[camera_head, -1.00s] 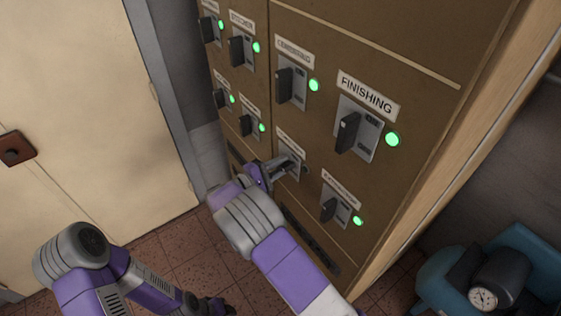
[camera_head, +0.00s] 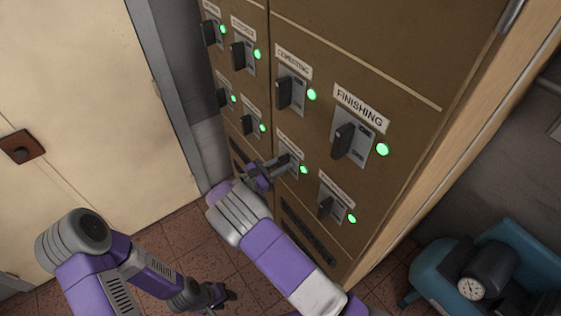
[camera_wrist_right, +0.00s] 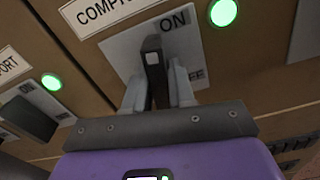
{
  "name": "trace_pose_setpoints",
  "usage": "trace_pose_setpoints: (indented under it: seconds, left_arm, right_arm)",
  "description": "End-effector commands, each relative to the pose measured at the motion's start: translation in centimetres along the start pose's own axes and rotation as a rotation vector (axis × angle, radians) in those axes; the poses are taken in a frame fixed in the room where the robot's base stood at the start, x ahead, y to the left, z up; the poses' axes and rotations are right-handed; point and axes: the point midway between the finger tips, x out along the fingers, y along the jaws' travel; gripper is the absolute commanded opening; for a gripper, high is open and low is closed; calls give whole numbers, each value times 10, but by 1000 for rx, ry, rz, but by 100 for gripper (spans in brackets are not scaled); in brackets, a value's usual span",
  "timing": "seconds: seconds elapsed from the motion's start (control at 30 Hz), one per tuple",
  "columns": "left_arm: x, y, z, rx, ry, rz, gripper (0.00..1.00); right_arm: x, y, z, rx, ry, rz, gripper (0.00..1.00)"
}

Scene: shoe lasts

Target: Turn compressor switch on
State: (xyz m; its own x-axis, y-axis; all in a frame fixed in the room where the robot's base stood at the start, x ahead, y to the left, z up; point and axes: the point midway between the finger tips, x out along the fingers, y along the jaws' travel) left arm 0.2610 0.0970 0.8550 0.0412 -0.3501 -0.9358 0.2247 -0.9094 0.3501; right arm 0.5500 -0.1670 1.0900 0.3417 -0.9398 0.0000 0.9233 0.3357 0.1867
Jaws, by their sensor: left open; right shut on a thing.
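The compressor switch (camera_head: 293,162) is in the lower row of the brown panel in the head view, partly hidden by my right gripper (camera_head: 284,165). In the right wrist view its black lever (camera_wrist_right: 152,58) points up toward the ON mark (camera_wrist_right: 173,19), below a partly cut-off "COMPR" label (camera_wrist_right: 100,8). My right gripper (camera_wrist_right: 156,88) is shut on the lever, one finger on each side. The compressor's round light (camera_wrist_right: 222,12) glows green; it also shows in the head view (camera_head: 303,169). My left gripper (camera_head: 222,295) is open and empty, low over the floor.
Other labelled switches surround it, including the FINISHING switch (camera_head: 346,141) above right; their lights are green. A neighbouring switch (camera_wrist_right: 28,117) is at left in the wrist view. A blue machine with a gauge (camera_head: 471,289) stands at lower right. A cream door (camera_head: 85,110) is at left.

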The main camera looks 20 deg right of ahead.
Motion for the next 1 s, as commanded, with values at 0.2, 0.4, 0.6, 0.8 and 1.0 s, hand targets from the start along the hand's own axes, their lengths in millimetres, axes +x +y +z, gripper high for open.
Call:
trace_pose_setpoints:
  seconds: [0.2,0.4,0.6,0.8,1.0]
  left_arm:
    - [-7,3,0,0,0,0,43]
    - [-10,4,0,0,0,0,43]
    - [-10,4,0,0,0,0,43]
    - [-10,4,0,0,0,0,43]
    - [-10,4,0,0,0,0,43]
  right_arm:
    - [0,0,1,-120,1,0,0]
    - [0,0,0,-181,2,0,0]
    - [0,0,0,-204,2,0,0]
    - [0,0,-1,-206,2,0,0]
    - [0,0,-1,-206,1,0,32]
